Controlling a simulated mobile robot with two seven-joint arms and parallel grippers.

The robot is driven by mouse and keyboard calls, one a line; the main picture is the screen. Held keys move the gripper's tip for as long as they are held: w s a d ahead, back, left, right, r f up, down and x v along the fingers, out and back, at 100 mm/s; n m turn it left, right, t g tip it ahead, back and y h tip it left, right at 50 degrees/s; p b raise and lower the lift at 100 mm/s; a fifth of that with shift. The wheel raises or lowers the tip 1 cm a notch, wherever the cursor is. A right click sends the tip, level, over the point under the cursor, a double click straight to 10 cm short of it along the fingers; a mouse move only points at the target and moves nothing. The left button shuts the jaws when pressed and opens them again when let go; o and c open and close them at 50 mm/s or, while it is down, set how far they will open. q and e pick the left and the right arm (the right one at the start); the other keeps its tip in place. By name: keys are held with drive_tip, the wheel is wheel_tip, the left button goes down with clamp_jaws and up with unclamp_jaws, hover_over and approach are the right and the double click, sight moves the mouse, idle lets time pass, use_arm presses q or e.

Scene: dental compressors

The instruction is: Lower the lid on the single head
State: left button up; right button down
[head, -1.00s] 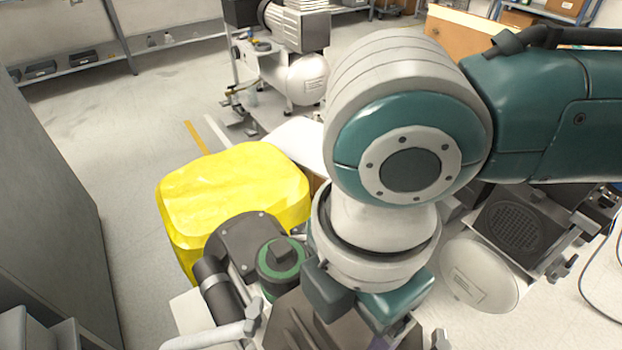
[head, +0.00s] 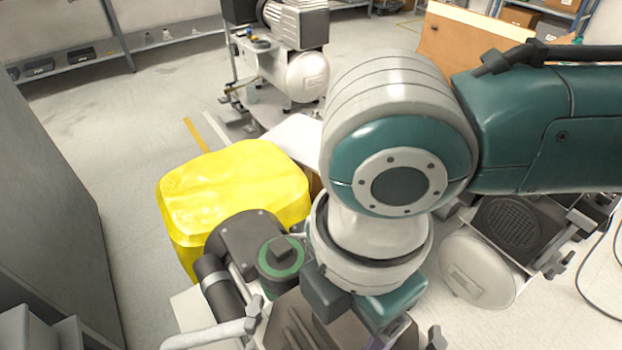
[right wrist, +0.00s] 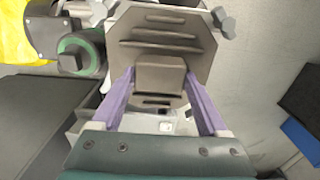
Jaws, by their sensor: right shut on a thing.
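The lid is a grey-brown ribbed plate with cut corners. It fills the upper middle of the right wrist view (right wrist: 165,35) and shows at the bottom of the head view (head: 290,322), partly behind my right arm. My right gripper (right wrist: 160,78) has its purple fingers shut on the block on the lid's face. The single head under the lid is mostly hidden; pale parts show below the lid's near edge in the wrist view. The lid's exact angle cannot be told. My left gripper is not in view.
A dark motor (head: 240,243) with a green-ringed cap (head: 282,257) sits beside the lid, close to a yellow container (head: 232,185). Another compressor (head: 300,75) stands behind, and one with a white tank (head: 478,272) lies right.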

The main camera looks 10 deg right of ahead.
drive_tip(key=shift+c, duration=1.4)
unclamp_jaws()
drive_tip(key=shift+o, duration=1.4)
wheel_tip(320, 180, up, 7)
drive_tip(key=p, duration=0.8)
drive_tip(key=shift+r, duration=0.1)
